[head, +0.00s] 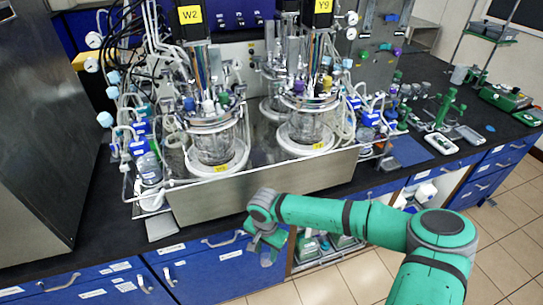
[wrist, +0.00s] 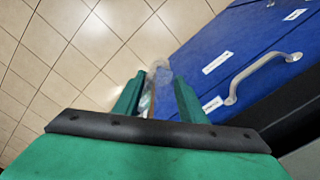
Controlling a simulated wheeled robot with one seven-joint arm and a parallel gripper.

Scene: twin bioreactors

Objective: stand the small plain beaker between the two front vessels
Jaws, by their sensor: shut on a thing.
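My gripper (head: 266,248) is in front of the bench, low beside the blue drawers. It is shut on a small clear thing, which looks like the small plain beaker (head: 267,259); its clear wall shows faintly between the green fingers in the wrist view (wrist: 157,76). Most of it is hidden by the fingers. The two front vessels stand on the steel-fronted bioreactor unit: the left one (head: 214,148) under the W2 sign and the right one (head: 306,128) under the Y9 sign. Steel deck shows between them.
The steel front panel (head: 265,188) of the unit rises between my gripper and the vessels. Tubes and bottles crowd both ends of the unit. Blue drawers with a handle (wrist: 232,92) are close beside my gripper. Tiled floor (wrist: 60,60) lies open below.

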